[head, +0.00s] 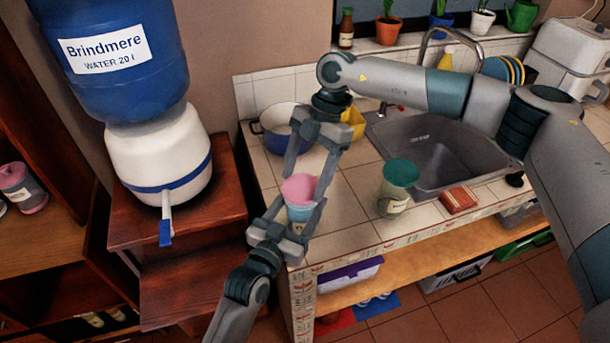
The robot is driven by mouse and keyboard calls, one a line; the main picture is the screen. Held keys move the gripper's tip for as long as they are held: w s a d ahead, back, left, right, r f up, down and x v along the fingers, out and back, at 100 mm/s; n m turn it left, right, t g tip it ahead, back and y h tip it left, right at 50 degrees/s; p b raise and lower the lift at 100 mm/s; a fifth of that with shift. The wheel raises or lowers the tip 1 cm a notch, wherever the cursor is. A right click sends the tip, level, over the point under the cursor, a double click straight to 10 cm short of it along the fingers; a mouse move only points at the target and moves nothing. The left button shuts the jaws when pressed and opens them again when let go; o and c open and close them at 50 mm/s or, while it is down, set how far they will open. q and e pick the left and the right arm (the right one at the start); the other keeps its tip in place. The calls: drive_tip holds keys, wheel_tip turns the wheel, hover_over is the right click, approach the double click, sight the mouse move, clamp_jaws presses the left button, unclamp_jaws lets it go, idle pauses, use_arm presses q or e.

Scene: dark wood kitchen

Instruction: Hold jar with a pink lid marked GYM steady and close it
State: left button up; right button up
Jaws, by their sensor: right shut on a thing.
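The jar (299,213) has a pale blue body and stands near the left front corner of the tiled counter. Its pink lid (299,188) sits on top or just over the mouth; I cannot tell whether it is seated. The GYM marking is not readable. My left gripper (294,217) comes from below with a finger on each side of the jar body and looks shut on it. My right gripper (304,181) reaches down from above, its fingers shut on the pink lid. The fingers hide parts of the jar's sides.
A green-lidded jar (396,190) and a red-brown box (458,200) stand right of the jar, before the sink (440,150). A blue water dispenser (120,65) stands left. Bare tiles lie between the two jars.

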drive_tip(key=shift+f, duration=0.55)
use_arm(q)
clamp_jaws()
use_arm(e)
drive_tip(key=m, duration=0.2)
drive_tip(key=m+t+y, duration=0.1)
drive_tip(key=m, duration=0.2)
drive_tip(key=shift+s+d+t, duration=0.2)
drive_tip(key=shift+t, duration=0.1)
drive_tip(key=m+t, duration=0.1)
drive_tip(key=m, duration=0.1)
drive_tip(key=m+t, duration=0.1)
drive_tip(key=m, duration=0.2)
drive_tip(key=shift+s, duration=0.15)
drive_tip(key=o, duration=1)
drive_tip(key=shift+r, duration=2.25)
